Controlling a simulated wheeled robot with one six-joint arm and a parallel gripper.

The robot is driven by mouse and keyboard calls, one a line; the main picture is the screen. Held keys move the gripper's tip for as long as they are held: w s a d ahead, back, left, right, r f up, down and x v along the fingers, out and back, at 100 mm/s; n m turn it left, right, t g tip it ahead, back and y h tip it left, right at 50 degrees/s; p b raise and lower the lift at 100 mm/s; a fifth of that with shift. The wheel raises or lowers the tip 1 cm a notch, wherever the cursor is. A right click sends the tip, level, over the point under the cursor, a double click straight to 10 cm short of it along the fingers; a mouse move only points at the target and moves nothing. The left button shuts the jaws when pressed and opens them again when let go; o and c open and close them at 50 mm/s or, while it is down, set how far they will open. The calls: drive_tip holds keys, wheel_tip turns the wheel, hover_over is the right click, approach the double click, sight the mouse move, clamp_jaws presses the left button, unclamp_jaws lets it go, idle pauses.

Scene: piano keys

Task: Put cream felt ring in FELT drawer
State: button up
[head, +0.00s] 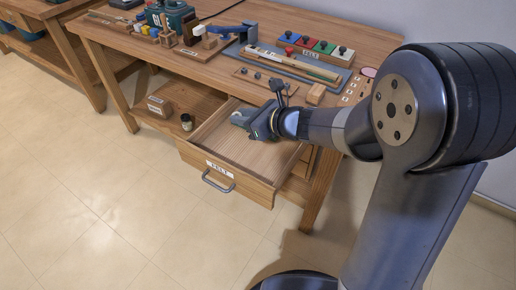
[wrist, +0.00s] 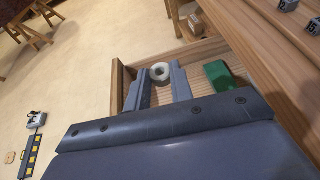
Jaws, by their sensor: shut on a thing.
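The FELT drawer (head: 252,189) is pulled out from under the workbench, with its label and a metal handle on the front. My gripper (head: 238,118) reaches over the inner part of the open drawer in the head view. In the wrist view, my gripper (wrist: 160,80) is shut on the cream felt ring (wrist: 160,66), which sits between the fingertips. The drawer's wooden wall (wrist: 117,85) shows around the fingers there. The ring's height above the drawer floor is hard to tell. I cannot make out the ring in the head view.
A green block (wrist: 217,75) lies beside the right finger, apparently inside the drawer. The workbench top (head: 135,45) holds tools, a glue container and coloured blocks (head: 303,44). A small jar (head: 186,122) and wooden boxes (head: 159,106) stand on the lower shelf. The drawer's front part is clear.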

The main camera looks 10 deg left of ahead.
drive_tip(key=s+a+f, duration=0.1)
drive_tip(key=a+f, duration=0.1)
drive_tip(key=g+b, duration=0.1)
drive_tip(key=b, duration=0.2)
hover_over(239, 157)
drive_tip(key=shift+n, duration=0.3)
wheel_tip(239, 157, down, 5)
drive_tip(key=shift+s, duration=0.1)
drive_tip(key=shift+f+b, duration=0.45)
drive_tip(key=shift+f, duration=1.5)
drive_tip(key=shift+f+b, duration=0.45)
drive_tip(key=shift+b, duration=0.05)
drive_tip(key=shift+f, duration=0.2)
drive_tip(key=o, duration=0.9)
